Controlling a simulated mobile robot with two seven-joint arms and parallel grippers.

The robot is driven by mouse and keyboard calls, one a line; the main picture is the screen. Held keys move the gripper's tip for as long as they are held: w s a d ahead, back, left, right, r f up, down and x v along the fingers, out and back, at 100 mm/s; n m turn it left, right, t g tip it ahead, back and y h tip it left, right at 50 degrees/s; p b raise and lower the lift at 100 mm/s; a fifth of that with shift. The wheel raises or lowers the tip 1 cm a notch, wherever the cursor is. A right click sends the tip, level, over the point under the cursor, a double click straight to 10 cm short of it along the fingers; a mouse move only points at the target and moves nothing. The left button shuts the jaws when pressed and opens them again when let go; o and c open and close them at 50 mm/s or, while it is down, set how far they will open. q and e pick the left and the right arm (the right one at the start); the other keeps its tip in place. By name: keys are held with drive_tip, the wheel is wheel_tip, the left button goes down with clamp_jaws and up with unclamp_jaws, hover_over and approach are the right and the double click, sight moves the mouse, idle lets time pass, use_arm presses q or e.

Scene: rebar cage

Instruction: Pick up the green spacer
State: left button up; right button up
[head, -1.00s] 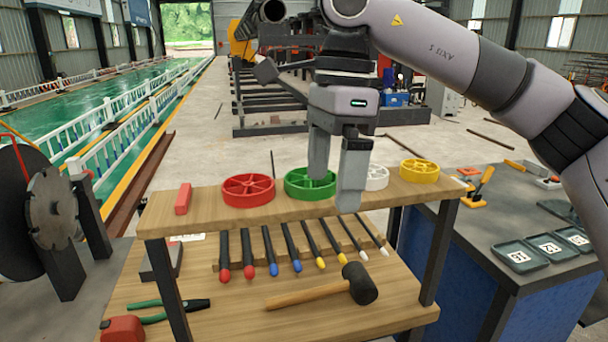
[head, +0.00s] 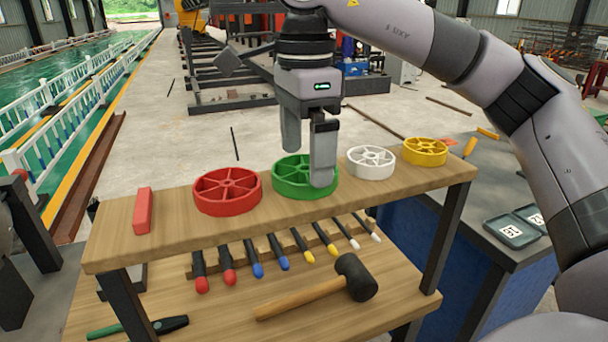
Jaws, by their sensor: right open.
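The green spacer (head: 290,186) is a spoked ring lying flat on the upper wooden shelf, between the red spacer and the white spacer. My right gripper (head: 306,168) points down over it with its fingers apart and nothing held. One finger is in front of the spacer's right part and hides some of its spokes and rim. The other finger ends near the far rim. I cannot tell whether either finger touches the spacer. My left gripper is not in view.
The red spacer (head: 227,209), white spacer (head: 371,162) and yellow spacer (head: 425,150) share the shelf (head: 160,240). A red block (head: 143,210) lies at its left end. A mallet (head: 355,277) and several colour-tipped rods lie on the lower shelf.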

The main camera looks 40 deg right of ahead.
drive_tip(key=shift+f, duration=0.9)
drive_tip(key=c, duration=0.9)
drive_tip(key=shift+r, duration=0.5)
drive_tip(key=shift+r+p, duration=1.1)
drive_tip(key=shift+r, duration=8.45)
